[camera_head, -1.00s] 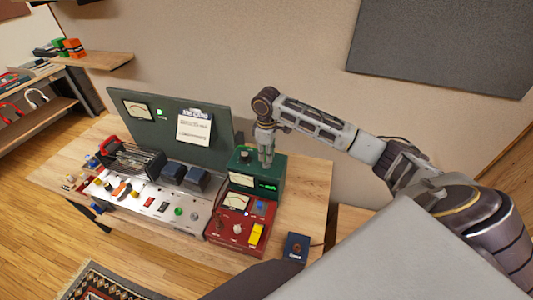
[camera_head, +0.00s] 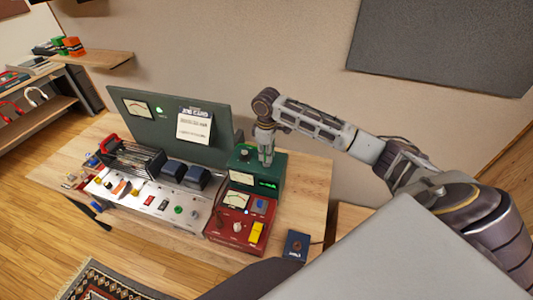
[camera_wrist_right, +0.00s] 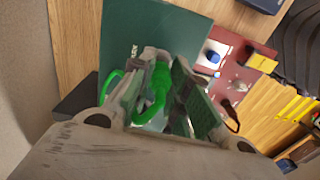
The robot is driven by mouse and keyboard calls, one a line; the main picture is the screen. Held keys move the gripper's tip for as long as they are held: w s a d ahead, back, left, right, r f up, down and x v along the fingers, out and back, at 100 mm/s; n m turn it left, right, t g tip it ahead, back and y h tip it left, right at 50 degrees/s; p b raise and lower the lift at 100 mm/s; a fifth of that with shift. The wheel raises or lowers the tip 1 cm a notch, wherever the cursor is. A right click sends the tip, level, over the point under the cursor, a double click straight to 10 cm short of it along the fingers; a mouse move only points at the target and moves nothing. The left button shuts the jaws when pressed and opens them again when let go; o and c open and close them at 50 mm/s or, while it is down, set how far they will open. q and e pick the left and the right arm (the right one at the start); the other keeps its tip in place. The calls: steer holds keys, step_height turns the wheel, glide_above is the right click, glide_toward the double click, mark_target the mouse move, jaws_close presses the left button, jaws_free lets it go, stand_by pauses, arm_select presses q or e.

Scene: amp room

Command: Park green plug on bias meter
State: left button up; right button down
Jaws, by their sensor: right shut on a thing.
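My right gripper (camera_head: 266,162) is over the top of a green box (camera_head: 270,172) with a small meter and a lit display. In the right wrist view its fingers (camera_wrist_right: 160,88) are shut on a bright green plug (camera_wrist_right: 158,82), with a green lead looping out to the left. The fingers partly hide the plug, and I cannot tell whether it touches the box. A red meter box (camera_head: 229,222) with a dial, a blue knob and a yellow block stands in front of the green box. I cannot read which box is the bias meter. My left gripper is out of view.
A metal amp chassis (camera_head: 150,203) with knobs, tubes and dark blue blocks fills the bench left of the boxes. A dark green panel (camera_head: 160,130) with a job card stands behind it. A small dark blue box (camera_head: 297,245) sits at the front right. Bare bench (camera_head: 316,190) lies to the right.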

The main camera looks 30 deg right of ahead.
steer(key=shift+f, duration=0.3)
stand_by(0.6)
steer(key=c, duration=1.3)
jaws_free()
steer(key=shift+r, duration=0.1)
steer(key=shift+r, duration=5.9)
steer(key=shift+f, duration=0.1)
